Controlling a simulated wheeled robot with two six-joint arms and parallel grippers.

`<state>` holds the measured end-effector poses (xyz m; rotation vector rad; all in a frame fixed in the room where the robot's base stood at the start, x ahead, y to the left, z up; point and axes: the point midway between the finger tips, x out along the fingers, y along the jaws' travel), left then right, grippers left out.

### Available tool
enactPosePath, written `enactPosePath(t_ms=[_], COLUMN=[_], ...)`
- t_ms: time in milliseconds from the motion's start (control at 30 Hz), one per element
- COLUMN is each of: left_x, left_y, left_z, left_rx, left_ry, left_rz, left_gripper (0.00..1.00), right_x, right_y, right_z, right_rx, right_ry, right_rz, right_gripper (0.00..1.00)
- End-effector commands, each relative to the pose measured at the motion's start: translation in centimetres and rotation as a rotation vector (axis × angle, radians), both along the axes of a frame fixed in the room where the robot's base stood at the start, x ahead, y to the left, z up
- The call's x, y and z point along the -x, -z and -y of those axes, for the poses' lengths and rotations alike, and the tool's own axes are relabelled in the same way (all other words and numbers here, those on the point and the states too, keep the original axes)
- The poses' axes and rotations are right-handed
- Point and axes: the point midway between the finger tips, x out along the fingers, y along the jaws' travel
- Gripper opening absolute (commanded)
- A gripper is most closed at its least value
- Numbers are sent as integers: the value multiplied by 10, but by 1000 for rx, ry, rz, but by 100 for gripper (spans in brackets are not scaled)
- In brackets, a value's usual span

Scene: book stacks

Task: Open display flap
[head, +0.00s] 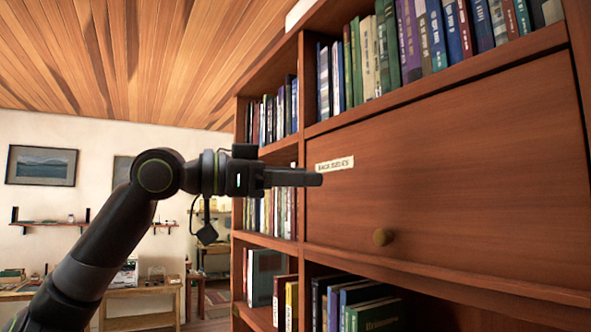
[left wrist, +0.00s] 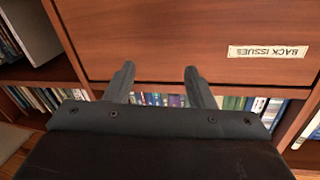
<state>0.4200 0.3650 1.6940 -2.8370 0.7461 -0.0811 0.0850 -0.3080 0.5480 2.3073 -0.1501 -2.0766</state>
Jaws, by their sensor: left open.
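The display flap (head: 450,165) is a wide reddish-brown wooden panel, shut flush in the bookcase. My left gripper (head: 314,180) is level at the flap's left side, just below the label and up and left of the knob. In the left wrist view its two fingers (left wrist: 161,85) are spread with nothing between them. The knob does not show there. My right gripper is out of view.
Book rows fill the shelf above the flap (head: 410,45) and the shelf below it (head: 350,305). A bookcase column with more books (head: 270,212) stands to the left. A wooden table (head: 140,295) stands far back at the left.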

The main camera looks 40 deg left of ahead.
Motion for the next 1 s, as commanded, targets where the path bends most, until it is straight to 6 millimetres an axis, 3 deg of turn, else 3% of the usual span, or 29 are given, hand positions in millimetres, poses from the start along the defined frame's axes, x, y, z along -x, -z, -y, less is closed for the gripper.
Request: enactPosePath(t_ms=[200, 567, 1000], left_x=[0, 0, 0], left_y=[0, 0, 0], left_z=[0, 0, 0], left_rx=[0, 0, 0], left_ry=[0, 0, 0], left_rz=[0, 0, 0], left_gripper=[47, 0, 0], right_x=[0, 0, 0], right_y=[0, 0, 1], right_z=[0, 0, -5], right_rx=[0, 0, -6], right_ry=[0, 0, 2], right_rz=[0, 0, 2], right_gripper=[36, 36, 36])
